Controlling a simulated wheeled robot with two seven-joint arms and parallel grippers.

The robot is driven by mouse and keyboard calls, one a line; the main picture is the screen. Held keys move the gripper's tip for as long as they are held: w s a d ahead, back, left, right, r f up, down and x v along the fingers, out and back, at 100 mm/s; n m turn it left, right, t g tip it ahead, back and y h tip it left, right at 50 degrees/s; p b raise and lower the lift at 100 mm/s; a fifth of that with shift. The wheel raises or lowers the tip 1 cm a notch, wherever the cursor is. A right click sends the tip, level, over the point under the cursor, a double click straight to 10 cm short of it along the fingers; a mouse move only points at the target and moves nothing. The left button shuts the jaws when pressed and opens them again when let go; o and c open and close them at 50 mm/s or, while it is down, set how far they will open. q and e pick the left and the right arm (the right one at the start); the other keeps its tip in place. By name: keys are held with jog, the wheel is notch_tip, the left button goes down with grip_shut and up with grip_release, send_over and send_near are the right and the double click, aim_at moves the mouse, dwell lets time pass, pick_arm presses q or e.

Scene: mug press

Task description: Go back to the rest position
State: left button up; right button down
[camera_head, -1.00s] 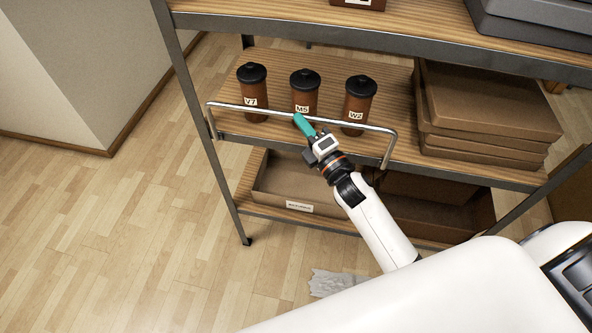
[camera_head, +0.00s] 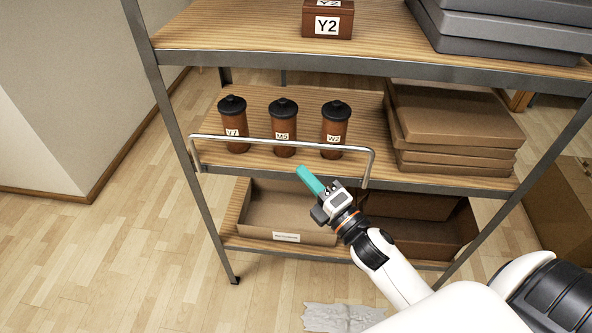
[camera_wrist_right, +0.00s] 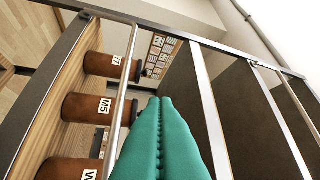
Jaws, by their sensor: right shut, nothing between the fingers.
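My right gripper (camera_head: 311,181) has teal fingers and is in front of the shelf, just below the metal rail in the head view. Its fingers are pressed together and empty; they also show in the right wrist view (camera_wrist_right: 160,140). Three brown mugs with black lids stand upright on the middle shelf behind the rail: V7 (camera_head: 236,141), M5 (camera_head: 284,148) and W2 (camera_head: 333,146). In the right wrist view V7 (camera_wrist_right: 100,64), M5 (camera_wrist_right: 80,107) and part of W2 (camera_wrist_right: 68,169) appear left of the fingers. My left gripper is not in view.
A metal rail (camera_head: 280,144) runs along the front of the middle shelf (camera_head: 260,100). Flat brown boxes (camera_head: 450,118) are stacked at its right. An open cardboard box (camera_head: 285,212) sits on the lower shelf. A box labelled Y2 (camera_head: 328,20) stands above. Floor at left is clear.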

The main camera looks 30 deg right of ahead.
jog(key=shift+s+d, duration=0.15)
jog(key=shift+s, duration=0.15)
dwell(0.4)
notch_tip(320, 180, down, 22)
jog(key=d+m+g+h, duration=0.2)
jog(key=m+g+h, duration=0.1)
jog(key=m+g, duration=0.3)
jog(key=s+f+m+g+h, duration=0.1)
jog(key=s+f+m+g, duration=0.2)
jog(key=f, duration=0.5)
jog(key=s+f+m, duration=0.4)
jog(key=s+f, duration=0.2)
jog(key=f, duration=0.3)
jog(key=s+f+m+g, duration=0.2)
jog(key=s+f, duration=0.4)
jog(key=s, duration=0.3)
jog(key=s+a+f+m+g, duration=0.1)
jog(key=s+f+m+g, duration=0.2)
jog(key=s+f, duration=0.3)
jog(key=s+a+f+m+g, duration=0.1)
jog(key=s+f+g, duration=0.3)
jog(key=s, duration=0.9)
notch_tip(320, 180, down, 2)
jog(key=shift+s+a+f+m+g+h, duration=0.15)
jog(key=shift+a+f+m+g+h, duration=0.2)
jog(key=shift+m, duration=0.45)
jog(key=shift+d+r, duration=0.1)
